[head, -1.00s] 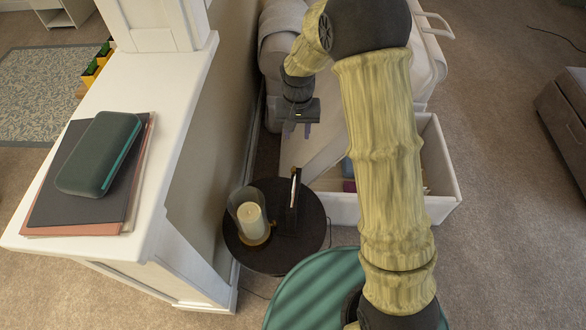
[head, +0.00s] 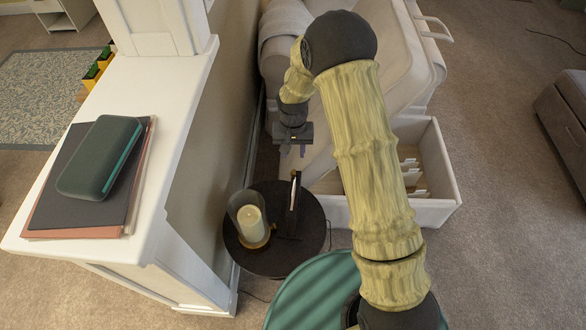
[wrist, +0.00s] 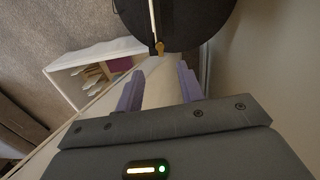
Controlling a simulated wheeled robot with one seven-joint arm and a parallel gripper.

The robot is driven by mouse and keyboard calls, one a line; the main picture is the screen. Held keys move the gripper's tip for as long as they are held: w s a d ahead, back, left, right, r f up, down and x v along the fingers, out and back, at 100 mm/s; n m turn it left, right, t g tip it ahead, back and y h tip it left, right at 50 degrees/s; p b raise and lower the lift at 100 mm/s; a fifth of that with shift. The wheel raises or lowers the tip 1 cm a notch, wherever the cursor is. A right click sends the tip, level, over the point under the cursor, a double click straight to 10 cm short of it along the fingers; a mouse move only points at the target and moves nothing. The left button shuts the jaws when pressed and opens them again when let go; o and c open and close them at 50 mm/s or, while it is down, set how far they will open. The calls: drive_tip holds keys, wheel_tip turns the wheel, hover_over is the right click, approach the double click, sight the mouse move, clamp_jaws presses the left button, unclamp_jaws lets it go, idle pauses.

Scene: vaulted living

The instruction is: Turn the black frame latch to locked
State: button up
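The black frame (head: 292,208) stands upright on a small round dark table (head: 316,232), seen nearly edge-on in the head view. In the wrist view its thin pale edge (wrist: 153,18) shows at the top, with a small brass latch (wrist: 159,47) at its near end. The latch's exact angle is too small to tell. My gripper (head: 293,152) is above and behind the frame in the head view. In the wrist view my gripper (wrist: 159,84) has its two purple fingers apart with nothing between them, and the latch lies ahead of the gap, not touching.
A glass candle holder (head: 249,218) stands on the table just left of the frame. A half wall with a white ledge (head: 178,110) rises to the left. A white open drawer (head: 437,213) with dividers is to the right. A teal round seat (head: 312,292) is in front.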

sight(293, 172)
wheel_tip(293, 172, down, 10)
drive_tip(key=shift+f+p, duration=0.2)
drive_tip(key=shift+p, duration=0.2)
drive_tip(key=shift+c, duration=0.5)
clamp_jaws()
